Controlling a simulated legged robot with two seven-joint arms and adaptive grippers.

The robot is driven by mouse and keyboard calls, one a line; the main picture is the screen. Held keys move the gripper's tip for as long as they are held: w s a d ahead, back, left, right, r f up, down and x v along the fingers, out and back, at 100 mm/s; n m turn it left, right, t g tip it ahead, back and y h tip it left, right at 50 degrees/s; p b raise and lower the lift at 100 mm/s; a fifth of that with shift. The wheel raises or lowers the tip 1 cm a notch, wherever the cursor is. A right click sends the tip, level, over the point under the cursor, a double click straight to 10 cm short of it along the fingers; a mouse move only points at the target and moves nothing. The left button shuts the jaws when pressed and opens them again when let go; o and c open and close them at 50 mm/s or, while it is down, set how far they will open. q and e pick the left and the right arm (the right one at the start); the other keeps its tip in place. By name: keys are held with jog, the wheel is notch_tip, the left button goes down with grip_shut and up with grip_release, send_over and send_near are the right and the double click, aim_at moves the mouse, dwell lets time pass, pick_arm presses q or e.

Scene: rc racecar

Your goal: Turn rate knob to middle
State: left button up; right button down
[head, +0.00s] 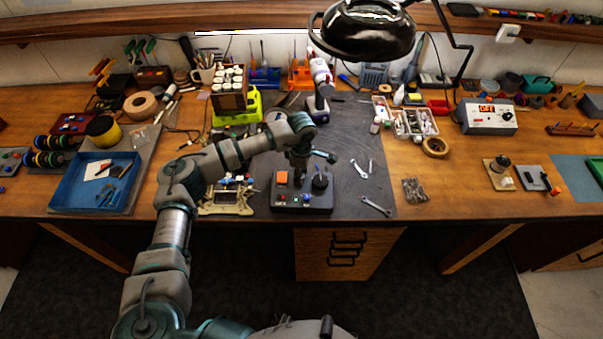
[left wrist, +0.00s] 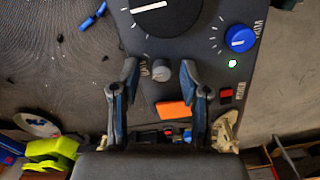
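A dark control box (head: 302,206) sits on the grey mat at the table's front edge. In the left wrist view it carries a small grey knob (left wrist: 161,70), a large black dial knob (left wrist: 165,14) with white tick marks, a blue knob (left wrist: 240,38) and an orange button (left wrist: 173,110). I cannot read which knob is labelled rate. My left gripper (left wrist: 167,80) is open, pointing down over the box, with its fingers on either side of the grey knob and apart from it. In the head view the left gripper (head: 299,176) partly hides the box. My right gripper is not in view.
A green light (left wrist: 232,63) and a red switch (left wrist: 226,95) are on the box beside the right finger. A circuit-like device (head: 228,197) stands left of the box. A black lamp (head: 365,30) hangs above.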

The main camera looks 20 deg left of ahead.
pick_arm(q)
notch_tip(320, 180, up, 12)
dwell(0.5)
jog(key=shift+f, duration=0.15)
dwell(0.3)
